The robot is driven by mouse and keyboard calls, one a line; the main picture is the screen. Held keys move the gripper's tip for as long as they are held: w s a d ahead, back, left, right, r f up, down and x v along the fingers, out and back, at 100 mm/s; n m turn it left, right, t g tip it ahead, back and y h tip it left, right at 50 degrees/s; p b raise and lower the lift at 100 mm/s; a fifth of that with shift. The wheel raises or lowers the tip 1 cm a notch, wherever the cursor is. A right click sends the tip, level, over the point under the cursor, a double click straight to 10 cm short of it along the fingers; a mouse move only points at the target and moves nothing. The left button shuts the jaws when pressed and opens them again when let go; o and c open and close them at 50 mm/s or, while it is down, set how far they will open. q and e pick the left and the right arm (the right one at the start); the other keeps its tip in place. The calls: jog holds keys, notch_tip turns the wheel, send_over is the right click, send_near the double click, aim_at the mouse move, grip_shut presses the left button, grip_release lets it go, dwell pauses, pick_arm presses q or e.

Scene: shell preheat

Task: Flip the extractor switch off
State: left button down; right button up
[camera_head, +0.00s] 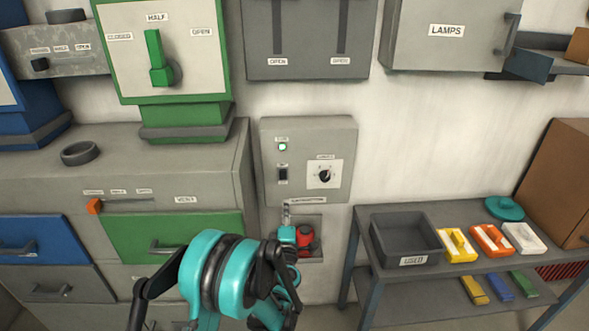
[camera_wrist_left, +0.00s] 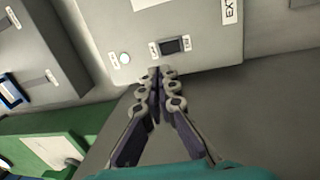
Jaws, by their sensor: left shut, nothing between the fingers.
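The grey extractor panel (camera_head: 340,137) is on the wall, with a small pale green lamp (camera_head: 282,147) above a small dark rocker switch (camera_head: 283,175). The wrist view shows the switch (camera_wrist_left: 175,45) between two small labels and the lamp (camera_wrist_left: 125,58) to its left. I cannot tell which way the switch is tipped. My left gripper (camera_head: 286,208) is below the switch, in front of the panel's lower edge. In the wrist view its closed fingertips (camera_wrist_left: 158,73) are just below the switch, apart from it in the picture, with nothing between them. My right gripper is out of view.
A black knob (camera_head: 325,175) sits right of the switch. Below the panel, a wall recess holds a red object (camera_head: 305,238), partly hidden by my left arm. A green-fronted cabinet (camera_head: 200,150) stands left, and a shelf table (camera_head: 380,212) with a grey bin (camera_head: 412,262) stands right.

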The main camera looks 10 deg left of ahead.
aim_at(283, 173)
pick_arm(q)
jog(key=shift+w+a+f+n+y, duration=0.2)
jog(key=shift+f+n+y, duration=0.2)
jog(key=shift+f+n, duration=0.1)
jog(key=shift+r, duration=0.1)
jog(key=x, duration=1.3)
jog(key=shift+w+a, duration=0.15)
jog(key=shift+w, duration=0.3)
